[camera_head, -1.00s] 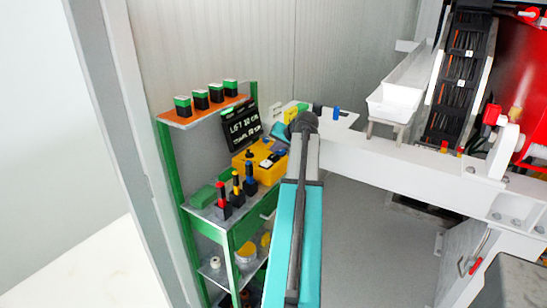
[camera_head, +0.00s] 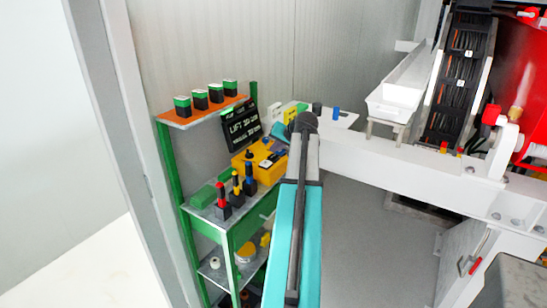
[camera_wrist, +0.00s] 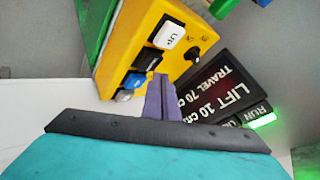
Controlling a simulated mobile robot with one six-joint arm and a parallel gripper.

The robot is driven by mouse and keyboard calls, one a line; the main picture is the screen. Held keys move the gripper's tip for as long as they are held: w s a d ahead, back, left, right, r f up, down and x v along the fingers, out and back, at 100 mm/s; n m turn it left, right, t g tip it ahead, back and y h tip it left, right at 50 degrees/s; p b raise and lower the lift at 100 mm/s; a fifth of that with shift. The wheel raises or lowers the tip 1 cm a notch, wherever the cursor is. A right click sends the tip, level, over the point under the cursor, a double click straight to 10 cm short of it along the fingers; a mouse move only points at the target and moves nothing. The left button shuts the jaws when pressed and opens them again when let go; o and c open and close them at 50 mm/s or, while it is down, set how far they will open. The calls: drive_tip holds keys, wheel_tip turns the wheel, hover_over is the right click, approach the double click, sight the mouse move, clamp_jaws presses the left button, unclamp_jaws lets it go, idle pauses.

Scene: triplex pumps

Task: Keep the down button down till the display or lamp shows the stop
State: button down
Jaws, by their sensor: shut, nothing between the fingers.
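The yellow control box (camera_wrist: 115,45) fills the upper left of the wrist view; it also stands on the shelf in the head view (camera_head: 240,162). Its white UP button (camera_wrist: 168,34) is clear of my fingers. A black button (camera_wrist: 146,59), a blue one (camera_wrist: 134,80) and a pale one lie in line below it. My gripper (camera_wrist: 157,80) is shut and empty, its purple fingertips over the box beside the black and blue buttons. I cannot make out the down label or whether a button is pressed. The display (camera_wrist: 222,90) reads LIFT 10 and TRAVEL 70; the RUN lamp (camera_wrist: 263,120) glows green.
The green shelf rack (camera_head: 172,165) carries several small coloured tools (camera_head: 236,190) in front of the box. A black knob (camera_wrist: 191,53) sits beside UP. A white beam (camera_head: 400,165) and red machinery stand at right. Grey floor between is open.

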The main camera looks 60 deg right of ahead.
sight(276, 158)
drive_tip(key=shift+f+b, duration=0.4)
drive_tip(key=shift+f, duration=0.55)
idle(2.4)
drive_tip(key=shift+r, duration=0.1)
idle(1.6)
drive_tip(key=shift+r+p, duration=0.55)
drive_tip(key=shift+r, duration=0.3)
drive_tip(key=shift+r+p, duration=1.4)
drive_tip(key=shift+r, duration=1.15)
drive_tip(key=shift+s+f, duration=0.1)
